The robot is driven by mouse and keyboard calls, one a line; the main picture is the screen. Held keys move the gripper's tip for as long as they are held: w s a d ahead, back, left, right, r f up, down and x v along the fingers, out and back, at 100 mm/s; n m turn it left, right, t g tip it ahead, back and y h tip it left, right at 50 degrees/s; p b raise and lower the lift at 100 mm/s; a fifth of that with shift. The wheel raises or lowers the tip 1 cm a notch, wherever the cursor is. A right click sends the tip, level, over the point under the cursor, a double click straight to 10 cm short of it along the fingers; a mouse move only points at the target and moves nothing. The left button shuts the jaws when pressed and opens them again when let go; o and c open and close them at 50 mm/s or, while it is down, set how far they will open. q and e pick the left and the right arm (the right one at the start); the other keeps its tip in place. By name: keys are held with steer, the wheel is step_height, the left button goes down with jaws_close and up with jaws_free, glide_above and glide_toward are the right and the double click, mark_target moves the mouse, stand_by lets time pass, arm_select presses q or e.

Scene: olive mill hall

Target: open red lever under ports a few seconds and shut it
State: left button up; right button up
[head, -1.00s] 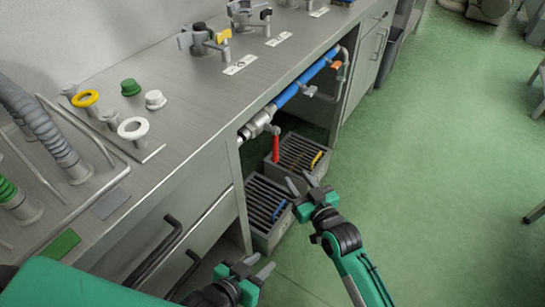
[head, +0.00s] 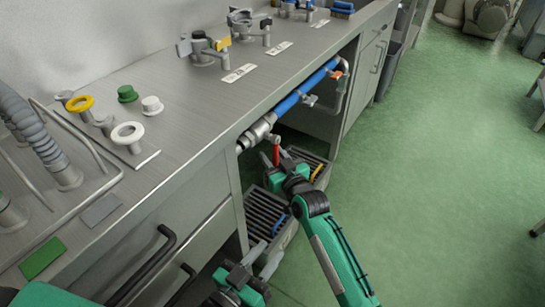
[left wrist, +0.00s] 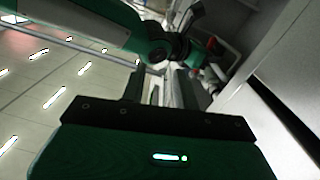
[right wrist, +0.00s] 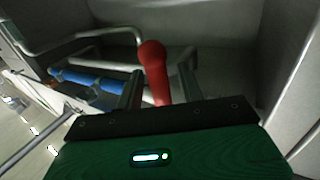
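The red lever (head: 277,155) hangs down from the grey valve end of the blue pipe (head: 290,103) under the counter's front edge. My right gripper (head: 280,163) is at the lever. In the right wrist view the lever (right wrist: 154,70) stands between the two open fingers, with a gap visible on each side; its lower end is hidden behind the gripper body. My left gripper (head: 262,258) is low in front of the cabinet, open and empty, apart from the lever. The left wrist view shows my right arm beyond its fingers.
Slatted grey crates (head: 263,215) stand on the floor below the pipe. Drawers with dark handles (head: 150,262) are at the left. The counter (head: 190,110) carries taps and coloured knobs. Open green floor (head: 430,180) lies to the right.

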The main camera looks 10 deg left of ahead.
arm_select(q)
steer(key=shift+w+a+r, duration=0.1)
steer(key=shift+w+r, duration=0.05)
steer(key=shift+r, duration=0.15)
arm_select(e)
steer(key=shift+w+a, duration=0.2)
jaws_close()
